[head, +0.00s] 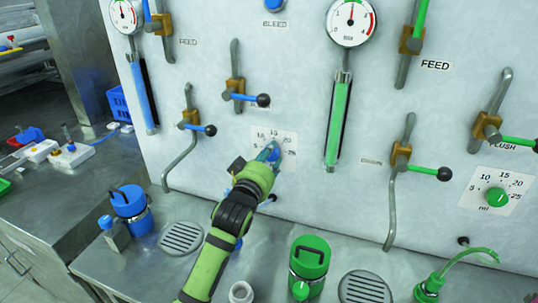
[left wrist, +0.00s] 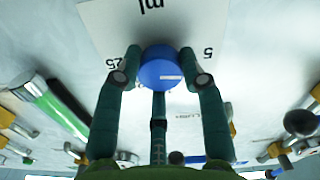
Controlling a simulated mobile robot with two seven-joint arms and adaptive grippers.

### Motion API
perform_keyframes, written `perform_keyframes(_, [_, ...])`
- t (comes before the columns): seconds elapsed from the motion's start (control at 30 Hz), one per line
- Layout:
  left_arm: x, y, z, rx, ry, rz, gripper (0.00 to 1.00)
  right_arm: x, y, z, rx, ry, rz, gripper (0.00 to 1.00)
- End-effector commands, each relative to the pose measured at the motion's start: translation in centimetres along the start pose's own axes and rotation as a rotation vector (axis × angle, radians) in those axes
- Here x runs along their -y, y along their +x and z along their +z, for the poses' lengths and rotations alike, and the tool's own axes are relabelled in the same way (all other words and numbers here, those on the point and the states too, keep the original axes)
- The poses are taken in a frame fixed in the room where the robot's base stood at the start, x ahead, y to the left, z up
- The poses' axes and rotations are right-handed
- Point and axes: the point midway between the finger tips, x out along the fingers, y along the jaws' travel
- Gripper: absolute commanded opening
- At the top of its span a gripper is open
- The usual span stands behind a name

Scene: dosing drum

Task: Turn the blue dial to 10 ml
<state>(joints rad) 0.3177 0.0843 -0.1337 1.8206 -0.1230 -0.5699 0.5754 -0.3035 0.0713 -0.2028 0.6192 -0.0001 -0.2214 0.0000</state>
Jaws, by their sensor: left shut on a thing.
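The blue dial (left wrist: 163,70) sits on a white scale plate (head: 287,136) on the panel. In the left wrist view the left gripper's teal fingers (left wrist: 161,66) are shut on the dial from both sides. The plate looks upside down there, with 5 at right and 25 at left. A short white mark on the dial points to the right, slightly downward; its exact reading cannot be told. My right gripper is not in view.
A green dial (head: 497,197) is at the right of the panel. Lever valves, such as the black-knobbed blue one (head: 250,99), surround the blue dial. A blue canister (head: 130,207) and a green canister (head: 309,262) stand on the steel counter below.

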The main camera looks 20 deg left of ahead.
Motion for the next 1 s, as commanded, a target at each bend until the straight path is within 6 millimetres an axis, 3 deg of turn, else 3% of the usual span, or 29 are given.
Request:
perform_keyframes(0.6, [-0.2,0.1,-0.6,-0.011,0.492,0.001,0.08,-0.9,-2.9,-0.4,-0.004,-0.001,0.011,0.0])
perform_keyframes(1.0, [-0.2,0.1,-0.7,-0.016,0.65,0.0,0.08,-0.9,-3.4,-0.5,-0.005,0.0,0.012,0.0])
